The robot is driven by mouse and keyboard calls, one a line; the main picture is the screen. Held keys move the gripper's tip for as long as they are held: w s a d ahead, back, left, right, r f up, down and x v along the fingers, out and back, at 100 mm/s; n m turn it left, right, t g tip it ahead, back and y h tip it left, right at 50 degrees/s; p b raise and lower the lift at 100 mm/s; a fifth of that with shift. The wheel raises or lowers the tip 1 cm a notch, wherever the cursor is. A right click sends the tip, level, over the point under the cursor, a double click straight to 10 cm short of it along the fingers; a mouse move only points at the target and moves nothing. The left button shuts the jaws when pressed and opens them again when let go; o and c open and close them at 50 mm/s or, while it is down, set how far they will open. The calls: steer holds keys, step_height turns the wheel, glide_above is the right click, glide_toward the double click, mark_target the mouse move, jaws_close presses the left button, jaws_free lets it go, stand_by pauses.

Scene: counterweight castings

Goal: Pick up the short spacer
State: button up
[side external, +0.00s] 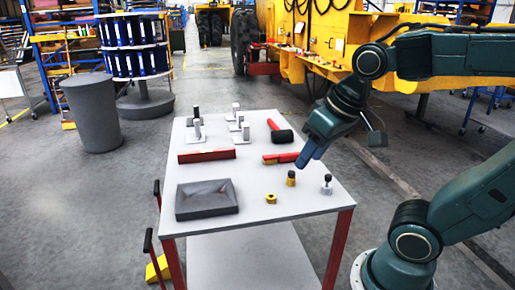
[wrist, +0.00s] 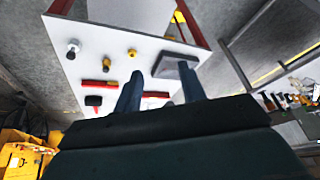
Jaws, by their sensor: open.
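The low yellow, nut-like piece (side external: 271,198) lies near the table's front; it also shows in the wrist view (wrist: 131,53). Right of it stands a brass piece with a dark top (side external: 291,178), also in the wrist view (wrist: 107,64). A silvery piece with a black knob (side external: 327,184) stands near the right edge. I cannot tell for certain which piece is the short spacer. My gripper (side external: 309,160) is open and empty, above the table's right side, apart from all these pieces. Its two fingers frame empty space in the wrist view (wrist: 161,88).
The white table (side external: 235,216) holds a dark grey tray (side external: 207,212) at front left and a red bar (side external: 206,155) behind it. A mallet (side external: 280,133), a red-handled brush (side external: 281,158) and several grey upright castings (side external: 197,131) stand or lie farther back. The front middle has free room.

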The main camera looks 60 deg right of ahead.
steer(key=w+d+m+g, duration=0.1)
steer(key=w+d+m, duration=0.25)
steer(key=w, duration=0.25)
steer(key=m+g, duration=0.4)
steer(key=m, duration=0.6)
glide_above(270, 198)
steer(key=d, duration=0.2)
step_height(270, 198, down, 12)
steer(key=shift+w+a, duration=0.25)
steer(key=shift+w, duration=0.15)
steer(key=shift+f, duration=0.1)
steer(key=shift+f, duration=4.15)
steer(key=shift+f, duration=0.1)
steer(key=shift+a+f, duration=0.1)
steer(key=shift+f, duration=2.4)
